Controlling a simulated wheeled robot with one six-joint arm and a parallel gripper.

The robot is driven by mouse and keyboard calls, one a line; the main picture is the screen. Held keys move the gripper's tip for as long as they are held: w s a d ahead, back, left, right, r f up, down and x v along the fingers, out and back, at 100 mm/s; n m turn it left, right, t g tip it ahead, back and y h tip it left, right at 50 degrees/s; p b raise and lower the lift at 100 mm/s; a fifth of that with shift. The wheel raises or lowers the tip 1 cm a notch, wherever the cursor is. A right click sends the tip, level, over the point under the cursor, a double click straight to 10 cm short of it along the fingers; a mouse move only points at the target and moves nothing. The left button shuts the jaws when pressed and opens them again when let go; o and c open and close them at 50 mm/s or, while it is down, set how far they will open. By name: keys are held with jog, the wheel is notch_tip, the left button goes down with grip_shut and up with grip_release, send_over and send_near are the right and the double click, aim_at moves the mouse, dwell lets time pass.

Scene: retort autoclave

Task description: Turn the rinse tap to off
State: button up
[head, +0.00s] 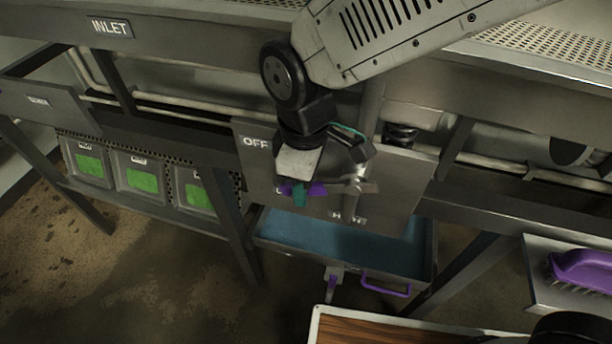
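The rinse tap (358,187) is a metal fitting on a grey panel (400,190) in the middle of the head view. A purple piece (318,188), which looks like its lever grip, lies left of the metal body. An OFF label (256,142) is at the panel's upper left. My gripper (300,194) points down in front of the panel, and a teal fingertip overlaps the purple piece. Purple shows on both sides of the fingertip. The gripper hides part of the lever, and I cannot tell whether it touches or grips it.
A blue-floored tray (345,238) with a purple handle (387,289) sits below the panel. Bins with green fronts (142,181) stand on the left shelf. A purple brush (583,268) lies at the right. A wooden-topped board (380,330) is at the bottom. Frame legs flank the panel.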

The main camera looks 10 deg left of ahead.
notch_tip(320, 180, up, 7)
jog(key=shift+r, duration=0.1)
dwell(0.3)
